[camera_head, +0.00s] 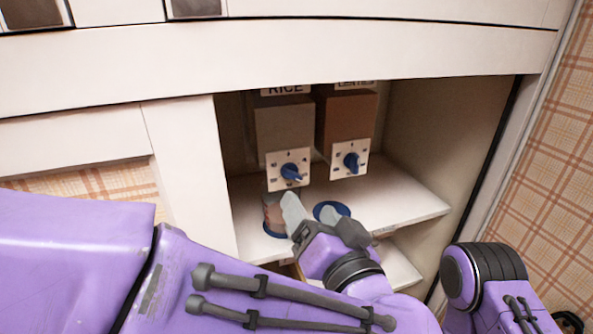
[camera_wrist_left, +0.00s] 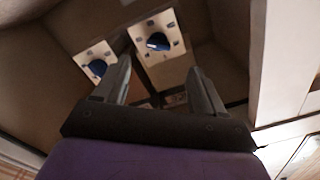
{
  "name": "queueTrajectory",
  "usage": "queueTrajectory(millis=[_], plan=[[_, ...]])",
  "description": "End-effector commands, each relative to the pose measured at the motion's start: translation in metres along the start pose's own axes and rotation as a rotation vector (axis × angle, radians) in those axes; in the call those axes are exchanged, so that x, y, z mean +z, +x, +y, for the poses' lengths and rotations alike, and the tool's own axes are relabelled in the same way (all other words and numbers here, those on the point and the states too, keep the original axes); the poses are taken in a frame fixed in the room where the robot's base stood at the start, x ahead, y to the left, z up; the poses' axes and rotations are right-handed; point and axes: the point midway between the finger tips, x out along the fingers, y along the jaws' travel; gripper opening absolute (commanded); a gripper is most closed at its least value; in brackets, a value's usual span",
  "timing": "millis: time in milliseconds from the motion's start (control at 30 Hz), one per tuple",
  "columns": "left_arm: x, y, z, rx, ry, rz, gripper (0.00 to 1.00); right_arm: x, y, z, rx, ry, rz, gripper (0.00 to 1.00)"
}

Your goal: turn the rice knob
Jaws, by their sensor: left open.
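The rice dispenser (camera_head: 285,128) is a brownish box with a "RICE" label at its top, inside the open cabinet. Its rice knob (camera_head: 291,172) is a blue dial on a white marked plate at the box's lower front. My left gripper (camera_head: 320,215) is open and empty, just below and in front of the rice plate, not touching the knob. In the left wrist view, my left gripper (camera_wrist_left: 159,66) has its fingers spread. A blue knob (camera_wrist_left: 157,41), probably the rice one, shows beyond the gap. My right gripper is not in view.
A second, redder dispenser (camera_head: 345,118) with its own blue knob (camera_head: 351,162) stands right of the rice one. A blue-rimmed container (camera_head: 332,209) and another blue-based one (camera_head: 272,215) sit on the shelf (camera_head: 410,200) below. The cabinet side wall (camera_head: 435,130) bounds the right.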

Motion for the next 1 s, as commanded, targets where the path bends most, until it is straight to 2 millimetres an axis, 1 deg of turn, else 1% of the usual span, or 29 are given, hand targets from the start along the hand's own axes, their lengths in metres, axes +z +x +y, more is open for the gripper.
queueTrajectory(millis=[133, 300, 400, 533, 767, 800, 833, 867, 900, 933, 967, 1000], plan=[[-0.006, 0.03, 0.003, 0.013, -0.003, 0.003, 0.7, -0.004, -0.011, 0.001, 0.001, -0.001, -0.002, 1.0], [-0.006, 0.067, 0.006, 0.017, -0.003, 0.006, 0.7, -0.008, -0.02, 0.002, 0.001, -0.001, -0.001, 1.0], [-0.006, 0.082, 0.006, 0.016, -0.003, 0.007, 0.7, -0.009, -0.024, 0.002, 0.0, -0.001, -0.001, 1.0], [-0.005, 0.092, 0.007, 0.016, -0.002, 0.009, 0.7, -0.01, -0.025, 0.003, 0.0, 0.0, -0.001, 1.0], [-0.004, 0.094, 0.007, 0.015, -0.002, 0.009, 0.7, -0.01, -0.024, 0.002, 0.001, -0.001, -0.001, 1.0], [-0.004, 0.094, 0.007, 0.014, -0.002, 0.009, 0.64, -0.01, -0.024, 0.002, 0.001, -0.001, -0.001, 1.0], [-0.004, 0.094, 0.007, 0.014, -0.002, 0.009, 0.54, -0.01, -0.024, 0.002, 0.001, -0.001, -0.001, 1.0], [-0.004, 0.094, 0.007, 0.014, -0.002, 0.008, 0.44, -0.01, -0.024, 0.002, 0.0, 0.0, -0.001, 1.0], [-0.004, 0.094, 0.007, 0.014, -0.002, 0.008, 0.31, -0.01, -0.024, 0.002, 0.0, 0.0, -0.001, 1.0], [-0.004, 0.094, 0.007, 0.014, -0.002, 0.008, 0.21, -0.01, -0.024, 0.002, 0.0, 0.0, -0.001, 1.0], [-0.004, 0.094, 0.007, 0.014, -0.002, 0.008, 0.14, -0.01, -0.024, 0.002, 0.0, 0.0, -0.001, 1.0], [-0.004, 0.094, 0.007, 0.014, -0.002, 0.008, 0.14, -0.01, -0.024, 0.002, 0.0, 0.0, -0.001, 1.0]])
